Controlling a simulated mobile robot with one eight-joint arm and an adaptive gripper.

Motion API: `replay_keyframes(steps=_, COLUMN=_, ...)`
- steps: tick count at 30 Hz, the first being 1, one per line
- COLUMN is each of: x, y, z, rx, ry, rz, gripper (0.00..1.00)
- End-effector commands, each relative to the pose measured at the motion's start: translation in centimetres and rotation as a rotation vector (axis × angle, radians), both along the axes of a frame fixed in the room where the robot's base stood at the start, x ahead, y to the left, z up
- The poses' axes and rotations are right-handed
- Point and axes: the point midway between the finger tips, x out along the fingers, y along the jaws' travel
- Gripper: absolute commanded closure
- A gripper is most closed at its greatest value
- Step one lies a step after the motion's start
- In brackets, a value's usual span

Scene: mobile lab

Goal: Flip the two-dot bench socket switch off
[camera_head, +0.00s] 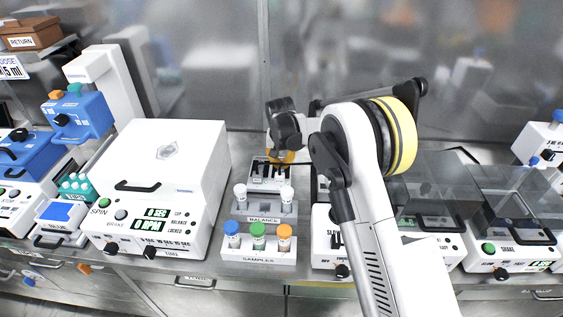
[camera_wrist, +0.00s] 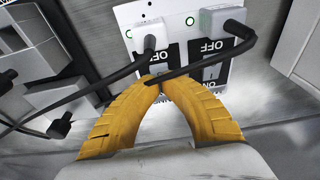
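The bench socket panel (camera_wrist: 178,12) fills the upper middle of the wrist view, upside down. It has two black switch plates marked OFF, a left one (camera_wrist: 171,52) and a right one (camera_wrist: 222,68), with grey rockers. A pale plug sits at each socket, with black cables crossing in front. In the head view, the gripper's orange tip (camera_head: 281,156) is just above the socket panel (camera_head: 266,182).
The balance rack (camera_head: 264,220) and samples rack (camera_head: 258,262) with capped tubes stand in front of the panel. The white centrifuge (camera_head: 165,185) is to the left. A dark cable (camera_wrist: 70,97) runs across the left of the wrist view. A metal wall is close behind.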

Motion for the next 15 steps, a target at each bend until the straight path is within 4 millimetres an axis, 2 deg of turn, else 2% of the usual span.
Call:
replay_keyframes(steps=5, x=0.0, y=0.0, z=0.0, rx=0.0, ry=-0.005, rz=0.0, gripper=1.0)
replay_keyframes(steps=11, x=-0.6, y=0.1, z=-1.2, rx=-0.006, ry=-0.143, rz=0.002, gripper=1.0)
replay_keyframes(steps=15, x=-0.4, y=0.0, z=-0.9, rx=-0.006, ry=-0.164, rz=-0.001, gripper=1.0)
